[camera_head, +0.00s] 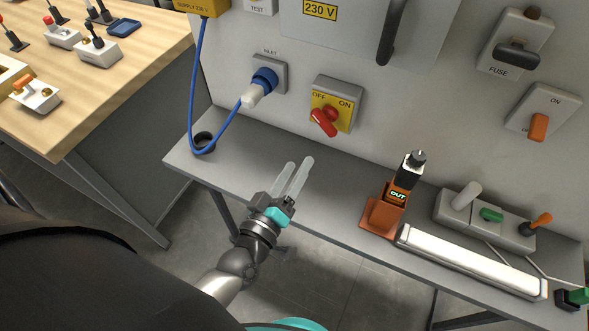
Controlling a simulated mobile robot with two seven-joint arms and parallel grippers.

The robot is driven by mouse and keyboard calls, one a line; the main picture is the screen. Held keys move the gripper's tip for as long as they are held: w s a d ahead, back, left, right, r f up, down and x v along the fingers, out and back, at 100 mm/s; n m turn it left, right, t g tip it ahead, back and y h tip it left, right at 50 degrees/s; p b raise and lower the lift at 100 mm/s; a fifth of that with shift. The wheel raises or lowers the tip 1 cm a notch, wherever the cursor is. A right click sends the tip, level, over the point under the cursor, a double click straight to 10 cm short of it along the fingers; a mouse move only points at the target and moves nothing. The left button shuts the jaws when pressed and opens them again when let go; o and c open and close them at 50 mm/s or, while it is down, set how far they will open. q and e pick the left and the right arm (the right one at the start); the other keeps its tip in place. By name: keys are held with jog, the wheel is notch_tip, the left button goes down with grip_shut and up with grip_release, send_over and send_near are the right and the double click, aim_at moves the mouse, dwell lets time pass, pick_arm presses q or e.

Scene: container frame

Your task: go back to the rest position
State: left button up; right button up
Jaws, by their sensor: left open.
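My left gripper (295,172) is open and empty. It hangs over the grey shelf (335,200) with its two pale fingers pointing up the picture towards the panel. It lies below the blue inlet plug and to the lower left of the red rotary switch, apart from both. My right gripper does not show in the head view.
A blue plug (263,82) sits in the inlet, its blue cable looping to the shelf. A red rotary switch (324,121) is on the panel. An orange holder (381,215) and a white bar (470,262) stand right. A wooden table (90,80) is left.

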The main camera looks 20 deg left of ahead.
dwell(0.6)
pick_arm(q)
jog(key=s+d+f+m+g+h, duration=0.3)
jog(key=s+d+m+g+h, duration=0.15)
jog(key=d+m+g, duration=0.35)
jog(key=s+a+m+g+y, duration=0.3)
jog(key=s+a+g+y, duration=0.25)
jog(key=s+a, duration=0.35)
jog(key=s+f+g+b, duration=0.1)
jog(key=s+f+b, duration=0.1)
jog(key=f, duration=1.2)
jog(key=s+f+g+b, duration=0.1)
jog(key=f+b, duration=0.1)
jog(key=f, duration=1.2)
jog(key=s+a+f+g+b, duration=0.1)
jog(key=s+a+f+b, duration=0.1)
jog(key=s+f, duration=1.3)
jog(key=shift+s+a+f+b, duration=0.2)
jog(key=shift+a+b, duration=0.1)
jog(key=shift+b, duration=0.15)
